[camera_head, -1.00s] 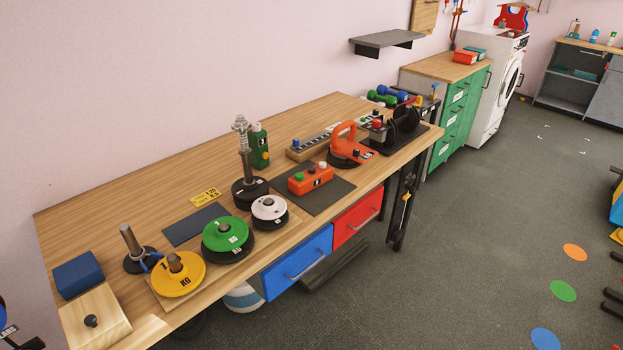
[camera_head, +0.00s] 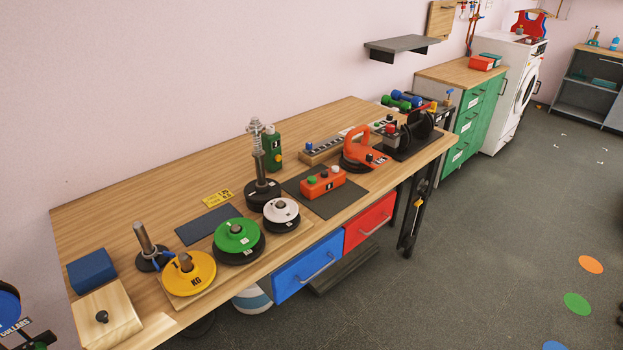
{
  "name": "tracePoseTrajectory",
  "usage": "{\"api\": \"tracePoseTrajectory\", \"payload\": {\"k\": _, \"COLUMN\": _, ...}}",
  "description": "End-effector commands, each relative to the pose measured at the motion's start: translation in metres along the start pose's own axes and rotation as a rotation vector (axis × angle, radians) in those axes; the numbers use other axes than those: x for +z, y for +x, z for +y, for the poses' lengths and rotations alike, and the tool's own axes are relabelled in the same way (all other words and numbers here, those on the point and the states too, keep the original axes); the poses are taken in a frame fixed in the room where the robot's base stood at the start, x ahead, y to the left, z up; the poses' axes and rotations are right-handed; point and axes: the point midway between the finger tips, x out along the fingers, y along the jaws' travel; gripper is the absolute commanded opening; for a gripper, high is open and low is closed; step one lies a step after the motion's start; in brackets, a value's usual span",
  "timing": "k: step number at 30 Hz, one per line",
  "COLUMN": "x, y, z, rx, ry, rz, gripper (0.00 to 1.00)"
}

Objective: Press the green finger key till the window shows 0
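A small orange-red box (camera_head: 322,183) lies on a dark mat (camera_head: 335,204) near the front edge of the bench. I cannot tell whether this is the window, and no number can be read. Nothing is touching the box. My gripper is not in view.
Left of the box stand white (camera_head: 281,211), green (camera_head: 237,235) and yellow (camera_head: 189,273) weight plates and an upright post (camera_head: 258,155). A green bottle (camera_head: 273,148) stands behind. An orange handled tool (camera_head: 362,150) is to the right. Drawers (camera_head: 308,266) hang below the front edge.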

Motion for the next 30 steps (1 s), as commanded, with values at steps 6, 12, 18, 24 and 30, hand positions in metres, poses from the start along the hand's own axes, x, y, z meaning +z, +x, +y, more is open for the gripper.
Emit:
{"api": "tracePoseTrajectory", "payload": {"k": 6, "x": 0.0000, "y": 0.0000, "z": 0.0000, "rx": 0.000, "ry": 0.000, "rz": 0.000, "gripper": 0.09}}
{"api": "tracePoseTrajectory", "payload": {"k": 12, "x": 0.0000, "y": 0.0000, "z": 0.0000, "rx": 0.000, "ry": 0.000, "rz": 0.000, "gripper": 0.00}}
{"api": "tracePoseTrajectory", "payload": {"k": 18, "x": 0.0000, "y": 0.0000, "z": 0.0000, "rx": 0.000, "ry": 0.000, "rz": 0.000, "gripper": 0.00}}
{"api": "tracePoseTrajectory", "payload": {"k": 24, "x": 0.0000, "y": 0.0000, "z": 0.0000, "rx": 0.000, "ry": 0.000, "rz": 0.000, "gripper": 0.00}}
{"api": "tracePoseTrajectory", "payload": {"k": 30, "x": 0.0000, "y": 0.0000, "z": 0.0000, "rx": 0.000, "ry": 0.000, "rz": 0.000, "gripper": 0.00}}
